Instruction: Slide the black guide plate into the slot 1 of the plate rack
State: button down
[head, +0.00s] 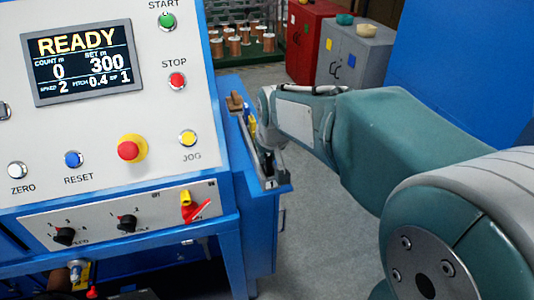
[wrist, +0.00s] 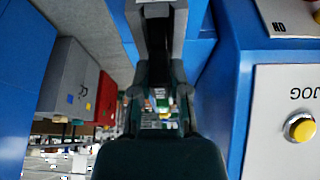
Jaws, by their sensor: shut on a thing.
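My gripper (wrist: 158,82) fills the middle of the wrist view, its dark fingers closed on the black guide plate (wrist: 155,32). The plate runs toward the top of that view, between grey parts that look like the rack's rails. In the head view the plate rack (head: 274,184) is a grey holder on the blue side ledge, with a "1" on its near end. A dark piece, likely the plate, shows above that end (head: 268,160). My wrist hides part of the rack and the fingers there. How deep the plate sits in slot 1 cannot be told.
A blue machine with a white control panel (head: 110,170) stands close on the left. Yellow and brown pieces (head: 236,103) stand farther back on the ledge. Red (head: 308,40) and grey (head: 352,62) cabinets are at the back. The floor right of the ledge is clear.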

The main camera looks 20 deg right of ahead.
jog(key=c, duration=0.5)
grip_release()
jog(key=shift+c, duration=0.2)
jog(key=v, duration=1.1)
jog(key=shift+s+r, duration=0.15)
jog(key=shift+r, duration=0.2)
jog(key=s+f, duration=0.4)
jog(key=s, duration=0.4)
jog(key=s+f+t, duration=0.1)
jog(key=s+f, duration=0.3)
jog(key=s, duration=0.4)
jog(key=shift+s+f, duration=0.15)
jog(key=shift+f, duration=0.1)
